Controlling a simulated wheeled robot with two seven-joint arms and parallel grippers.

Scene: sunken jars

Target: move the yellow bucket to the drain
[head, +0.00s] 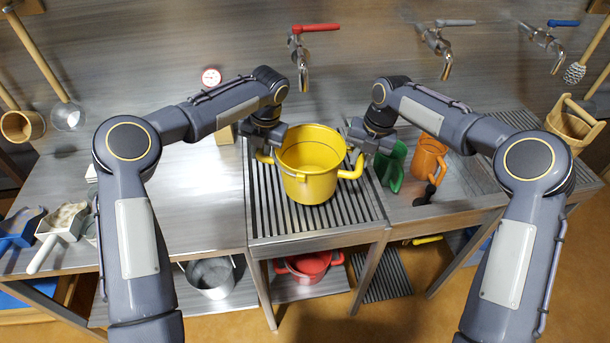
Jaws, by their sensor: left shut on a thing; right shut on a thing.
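The yellow bucket (309,188) is upright over the slatted rack (262,217) in the middle of the counter. I cannot tell whether its base touches the slats. It has a handle on each side and a dark line round the inside; I cannot tell whether it holds liquid. My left gripper (264,153) is shut on its left handle, and my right gripper (359,159) is shut on its right handle. A dark floor grate (384,276) lies below the counter, to the right.
A red-handled tap (303,66) is on the wall behind the bucket. A green jug (394,168) and an orange jug (429,158) stand close to the right. A red pot (308,266) and a grey bucket (211,277) are underneath. The counter (185,210) left is largely clear.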

